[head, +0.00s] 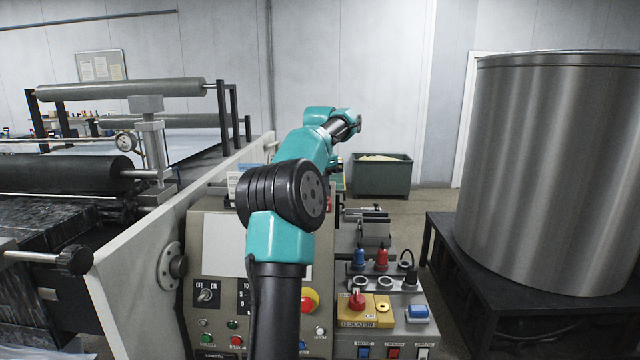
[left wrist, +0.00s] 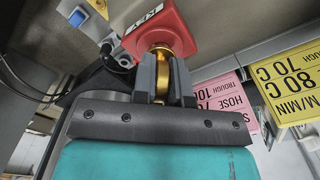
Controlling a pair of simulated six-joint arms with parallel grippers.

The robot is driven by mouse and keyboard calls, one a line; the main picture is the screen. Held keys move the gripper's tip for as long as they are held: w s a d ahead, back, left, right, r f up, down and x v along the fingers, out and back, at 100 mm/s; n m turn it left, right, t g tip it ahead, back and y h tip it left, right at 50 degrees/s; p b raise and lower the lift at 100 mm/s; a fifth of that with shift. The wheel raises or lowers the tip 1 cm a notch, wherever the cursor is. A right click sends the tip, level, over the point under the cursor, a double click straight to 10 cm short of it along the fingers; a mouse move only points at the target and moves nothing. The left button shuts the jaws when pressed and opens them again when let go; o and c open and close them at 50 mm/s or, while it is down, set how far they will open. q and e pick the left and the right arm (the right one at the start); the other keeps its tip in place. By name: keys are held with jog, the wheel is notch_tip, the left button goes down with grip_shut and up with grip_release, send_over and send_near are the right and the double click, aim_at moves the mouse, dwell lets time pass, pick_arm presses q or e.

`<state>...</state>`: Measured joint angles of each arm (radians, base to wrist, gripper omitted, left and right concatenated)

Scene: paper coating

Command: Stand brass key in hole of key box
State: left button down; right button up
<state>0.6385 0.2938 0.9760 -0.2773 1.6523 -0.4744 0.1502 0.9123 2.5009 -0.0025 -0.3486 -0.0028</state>
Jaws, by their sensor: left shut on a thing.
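My left gripper (left wrist: 162,88) is shut on the brass key (left wrist: 161,72), whose gold shaft shows between the two dark fingers in the left wrist view. A red block lettered KEY, which looks like the key box (left wrist: 166,18), is right beyond the fingertips. The brass part overlaps the red block's near face. I cannot tell whether the key is in the hole or only in front of it. My right gripper is not in view.
A pink card (left wrist: 222,92) and a yellow card (left wrist: 290,85) lie right of the gripper. The yellow isolator (head: 368,312) with a red knob and several switches sits on the panel.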

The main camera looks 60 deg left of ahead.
pick_arm(q)
jog(key=shift+f, duration=0.4)
jog(key=c, duration=1.1)
grip_release()
jog(key=shift+r, duration=0.1)
jog(key=shift+r, duration=3.65)
